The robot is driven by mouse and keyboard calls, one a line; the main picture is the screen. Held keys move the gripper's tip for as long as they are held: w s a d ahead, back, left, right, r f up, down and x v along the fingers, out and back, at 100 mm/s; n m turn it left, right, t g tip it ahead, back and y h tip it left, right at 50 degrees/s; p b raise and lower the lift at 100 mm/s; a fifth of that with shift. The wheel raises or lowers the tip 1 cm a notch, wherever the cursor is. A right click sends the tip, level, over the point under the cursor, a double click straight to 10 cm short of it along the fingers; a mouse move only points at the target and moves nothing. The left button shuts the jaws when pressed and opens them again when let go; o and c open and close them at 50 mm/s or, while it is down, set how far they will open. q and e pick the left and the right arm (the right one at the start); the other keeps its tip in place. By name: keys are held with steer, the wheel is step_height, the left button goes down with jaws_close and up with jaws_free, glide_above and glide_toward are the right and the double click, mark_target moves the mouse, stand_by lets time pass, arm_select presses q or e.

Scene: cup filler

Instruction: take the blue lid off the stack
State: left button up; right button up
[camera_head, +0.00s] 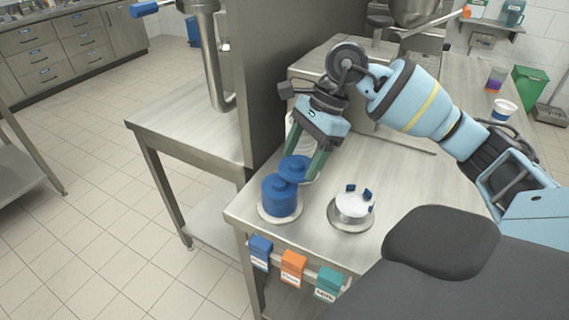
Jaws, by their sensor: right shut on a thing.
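A stack of blue lids (281,200) sits on a pale round base (282,220) near the left front corner of the steel counter. My right gripper (303,168) reaches down from above, its green fingers closed on a blue lid (294,165). This held lid is at the back right of the stack's top and is offset from it. I cannot tell whether it still touches the stack. My left gripper is not in view.
A round metal holder (350,222) with a white top and blue tabs stands right of the stack. Blue, orange and teal labelled tags (293,268) hang on the counter's (400,180) front edge. A grey partition (268,80) rises behind left. A white cup (503,110) stands at the far right.

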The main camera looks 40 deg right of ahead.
steer(key=s+d+r+b, duration=0.1)
steer(key=s+d+b, duration=0.3)
steer(key=d, duration=0.6)
steer(key=shift+s+d, duration=0.35)
steer(key=shift+s, duration=0.7)
steer(key=shift+r, duration=0.1)
